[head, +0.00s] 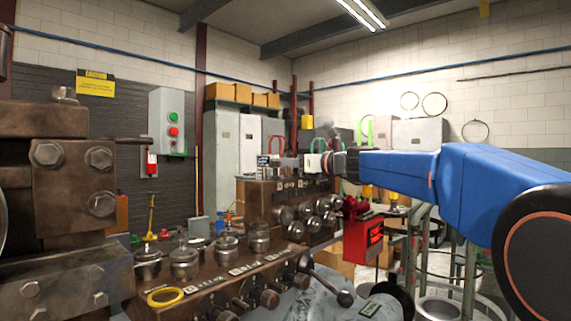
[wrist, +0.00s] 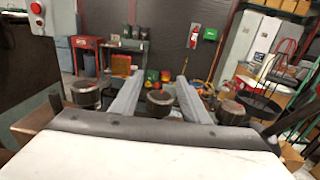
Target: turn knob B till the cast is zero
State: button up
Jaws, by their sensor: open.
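My gripper (head: 298,162) is at the end of my blue arm, above the upper block of the brown machine (head: 262,203). In the wrist view its two grey fingers (wrist: 160,82) are apart. A round metal piece (wrist: 160,103) shows between them; whether they touch it I cannot tell. Similar round pieces show at left (wrist: 85,94) and right (wrist: 230,112). In the head view several dark knobs (head: 268,298) line the lower front of the machine, under small label plates (head: 205,281). The lettering is too small to tell which is knob B.
A red box with a lit display (head: 375,236) hangs at the machine's right; its reading is illegible. A ball-ended lever (head: 345,298) sticks out below it. Upright rollers (head: 185,262) and a yellow ring (head: 165,296) are on the machine top. A bolted block (head: 75,170) fills the left.

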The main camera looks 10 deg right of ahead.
grip_shut()
jog(key=c, duration=1.1)
grip_release()
jog(key=shift+s+a+n+g+y, duration=0.1)
jog(key=shift+a+n+g+y, duration=0.05)
jog(key=shift+n+g+y, duration=0.4)
jog(key=shift+s+a+n+g+y, duration=0.1)
jog(key=shift+a+n+g+y, duration=0.05)
jog(key=shift+n+g+y, duration=0.4)
jog(key=shift+o, duration=0.2)
jog(key=o, duration=1.1)
jog(key=shift+c, duration=0.2)
jog(key=v, duration=1.7)
jog(key=shift+d, duration=0.2)
jog(key=shift+s+d+f, duration=0.1)
jog(key=shift+s+f, duration=0.05)
jog(key=shift+s, duration=0.05)
